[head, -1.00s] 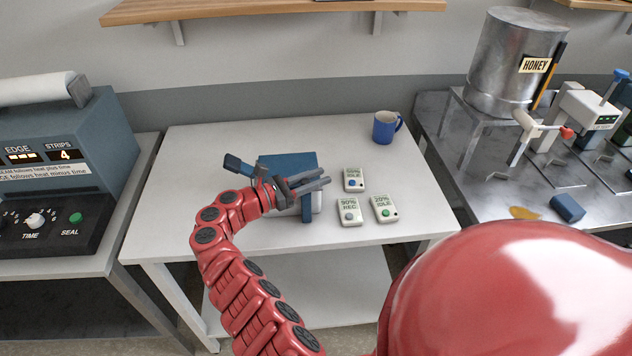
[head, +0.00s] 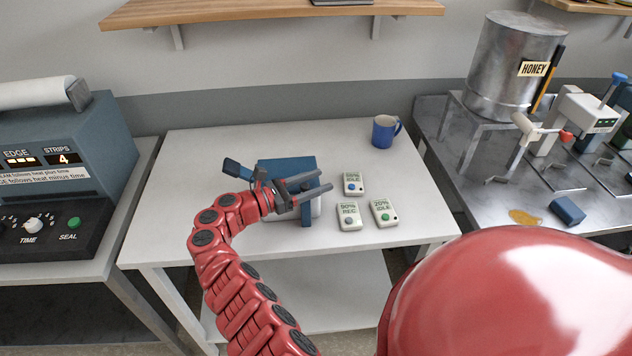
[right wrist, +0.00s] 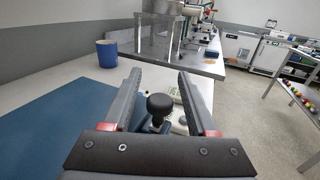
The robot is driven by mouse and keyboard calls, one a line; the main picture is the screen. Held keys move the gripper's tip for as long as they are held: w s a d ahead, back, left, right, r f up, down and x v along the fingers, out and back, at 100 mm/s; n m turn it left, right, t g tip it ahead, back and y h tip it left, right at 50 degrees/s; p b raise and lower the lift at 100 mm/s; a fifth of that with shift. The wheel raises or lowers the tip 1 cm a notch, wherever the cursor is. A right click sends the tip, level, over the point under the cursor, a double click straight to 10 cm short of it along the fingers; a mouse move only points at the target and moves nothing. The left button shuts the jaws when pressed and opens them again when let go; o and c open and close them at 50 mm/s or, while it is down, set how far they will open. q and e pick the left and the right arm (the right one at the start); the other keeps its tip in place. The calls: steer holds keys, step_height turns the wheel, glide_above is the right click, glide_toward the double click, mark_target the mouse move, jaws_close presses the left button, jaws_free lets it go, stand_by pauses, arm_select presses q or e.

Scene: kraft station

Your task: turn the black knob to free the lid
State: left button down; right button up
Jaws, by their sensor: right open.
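A blue device (head: 302,166) with a white lower part stands on the white table in the head view. A dark-tipped lever (head: 232,167) sticks out at its left. My right gripper (head: 324,181) is over the front right of the device, its two grey fingers apart and empty, covering part of it. In the right wrist view the round black knob (right wrist: 159,104) shows between the open fingers, near their base. I see a gap to each finger. A flat blue surface (right wrist: 62,128) fills the lower left there. In the head view the knob is hidden behind my gripper.
Several small grey boxes with displays, one (head: 348,215) in front, lie just right of the device. A blue mug (head: 384,131) stands at the back right. A sealer (head: 62,170) is at left; a metal bench (head: 495,180) with a honey tank is at right.

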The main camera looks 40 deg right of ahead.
steer(key=w+a+b, duration=0.3)
steer(key=a+b, duration=0.3)
steer(key=a, duration=1.1)
steer(key=shift+a, duration=0.1)
